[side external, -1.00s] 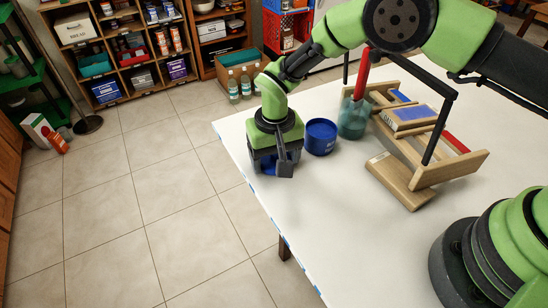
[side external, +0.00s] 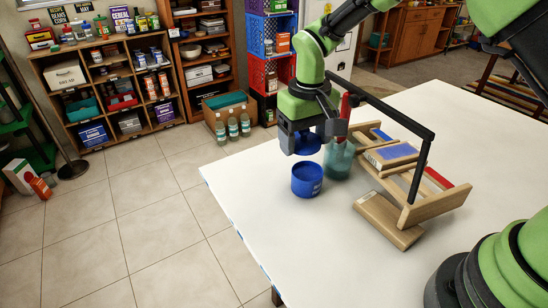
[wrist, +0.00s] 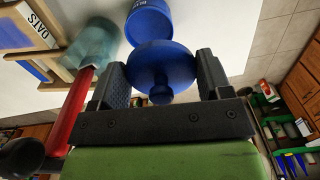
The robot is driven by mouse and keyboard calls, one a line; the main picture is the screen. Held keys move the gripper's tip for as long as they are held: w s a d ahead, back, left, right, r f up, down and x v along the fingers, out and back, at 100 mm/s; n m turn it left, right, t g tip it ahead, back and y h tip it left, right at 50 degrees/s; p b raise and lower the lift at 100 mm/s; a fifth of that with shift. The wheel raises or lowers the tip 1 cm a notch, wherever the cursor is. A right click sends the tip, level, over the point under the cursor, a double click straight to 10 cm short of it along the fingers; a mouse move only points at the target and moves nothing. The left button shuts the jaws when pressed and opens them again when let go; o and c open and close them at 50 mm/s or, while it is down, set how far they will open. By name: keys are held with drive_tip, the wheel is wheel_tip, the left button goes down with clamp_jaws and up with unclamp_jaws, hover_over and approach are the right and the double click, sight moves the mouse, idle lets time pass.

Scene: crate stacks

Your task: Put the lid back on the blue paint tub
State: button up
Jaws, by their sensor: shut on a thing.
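The blue paint tub (side external: 307,180) stands upright and open on the white table, near its left edge. It also shows in the wrist view (wrist: 148,22), partly hidden behind the lid. My gripper (side external: 308,138) is shut on the blue lid (side external: 307,145), a round disc with a knob. In the wrist view the lid (wrist: 165,58) sits between the two dark fingers, its knob facing my palm. The lid is apart from the tub, above it in the side view. I cannot tell how exactly they line up.
A teal jar (side external: 339,158) with a red-handled tool (side external: 345,108) stands close right of the tub, the handle rising beside my gripper. A wooden caddy (side external: 440,205) and a wooden block (side external: 388,220) lie further right. The table front is clear.

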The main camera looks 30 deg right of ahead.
drive_tip(key=shift+s+d+r, duration=0.1)
drive_tip(key=shift+d, duration=0.75)
drive_tip(key=shift+f, duration=3.15)
drive_tip(key=shift+f, duration=0.2)
drive_tip(key=o, duration=0.9)
drive_tip(key=shift+o, duration=0.2)
drive_tip(key=shift+r, duration=3.55)
